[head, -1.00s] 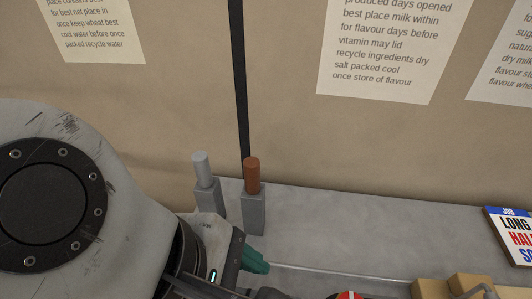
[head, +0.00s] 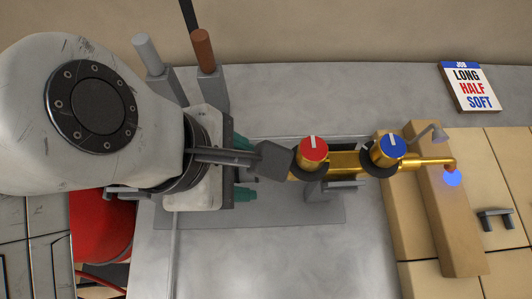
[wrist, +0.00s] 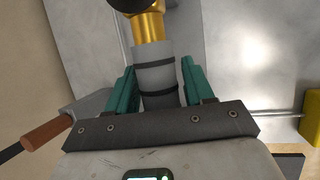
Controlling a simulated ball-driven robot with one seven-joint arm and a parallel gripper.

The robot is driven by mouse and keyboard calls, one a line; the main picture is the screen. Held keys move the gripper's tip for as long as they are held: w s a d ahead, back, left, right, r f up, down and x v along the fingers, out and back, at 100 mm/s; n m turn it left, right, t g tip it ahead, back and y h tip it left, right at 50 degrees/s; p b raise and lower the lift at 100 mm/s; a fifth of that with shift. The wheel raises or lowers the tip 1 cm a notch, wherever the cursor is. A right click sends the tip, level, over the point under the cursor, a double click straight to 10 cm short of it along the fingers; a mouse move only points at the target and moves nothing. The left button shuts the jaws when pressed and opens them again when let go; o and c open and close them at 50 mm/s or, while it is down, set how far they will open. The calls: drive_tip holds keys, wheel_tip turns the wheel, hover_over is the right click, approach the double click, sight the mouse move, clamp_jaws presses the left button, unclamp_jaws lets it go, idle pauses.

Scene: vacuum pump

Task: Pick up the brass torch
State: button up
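The brass torch (head: 345,161) lies roughly level in the head view. It has a red knob (head: 313,151), a blue knob (head: 388,148), a grey handle (head: 273,160) at its left end and a thin nozzle bent down at its right end. A blue glow (head: 453,178) shows at the tip. My gripper (head: 246,169) is at the handle end, its teal fingers spread. In the wrist view my gripper (wrist: 158,88) has one finger on each side of the grey banded handle (wrist: 155,75). The fingers look open, with narrow gaps; contact is unclear.
Grey and brown upright handles (head: 204,50) in grey holders stand behind my gripper. A tan block (head: 447,215) lies under the nozzle. A sign (head: 469,87) sits at the back right. A red round object (head: 100,228) is at lower left. The front grey worktop (head: 280,265) is clear.

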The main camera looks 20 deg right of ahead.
drive_tip(key=shift+r, duration=0.1)
drive_tip(key=c, duration=0.9)
drive_tip(key=shift+o, duration=0.2)
